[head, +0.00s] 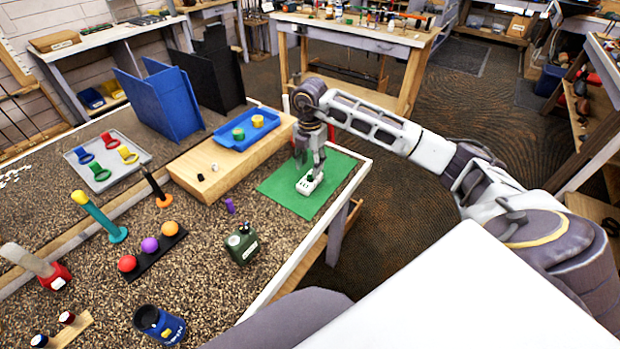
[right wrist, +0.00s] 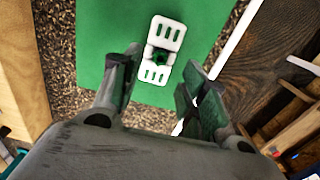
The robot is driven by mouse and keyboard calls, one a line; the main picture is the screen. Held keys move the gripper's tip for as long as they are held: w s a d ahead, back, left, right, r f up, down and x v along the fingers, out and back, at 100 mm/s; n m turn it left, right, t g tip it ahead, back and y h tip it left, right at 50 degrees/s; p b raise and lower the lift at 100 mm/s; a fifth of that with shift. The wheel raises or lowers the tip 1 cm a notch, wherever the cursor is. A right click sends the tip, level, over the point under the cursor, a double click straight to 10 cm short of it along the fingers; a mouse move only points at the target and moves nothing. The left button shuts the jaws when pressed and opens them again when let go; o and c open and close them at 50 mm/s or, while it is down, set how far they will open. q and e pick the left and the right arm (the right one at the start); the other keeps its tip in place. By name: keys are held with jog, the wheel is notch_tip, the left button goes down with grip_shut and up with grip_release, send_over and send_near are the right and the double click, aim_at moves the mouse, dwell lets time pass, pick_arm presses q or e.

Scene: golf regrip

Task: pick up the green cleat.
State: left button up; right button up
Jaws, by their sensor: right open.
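The plate (head: 308,184) lies on the green mat (head: 333,170); in the head view the cleat is too small to make out clearly. My right gripper (head: 313,167) points down just above the plate. In the right wrist view my right gripper (right wrist: 163,62) is open, with one finger on each side of the plate and nothing held between them. My left gripper is in neither view.
A wooden platform (head: 206,183) with a blue tray (head: 226,143) holding green and yellow pieces stands left of the mat. A dark green canister (head: 242,247) and a purple piece (head: 230,206) stand nearer. The table edge is close on the right.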

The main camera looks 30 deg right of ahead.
aim_at(310, 178)
jog(key=shift+w+d+f+p, duration=0.1)
jog(key=shift+f+p, duration=0.3)
jog(key=shift+f, duration=2.15)
jog(key=shift+c, duration=0.4)
jog(key=c, duration=0.7)
jog(key=shift+c, duration=0.3)
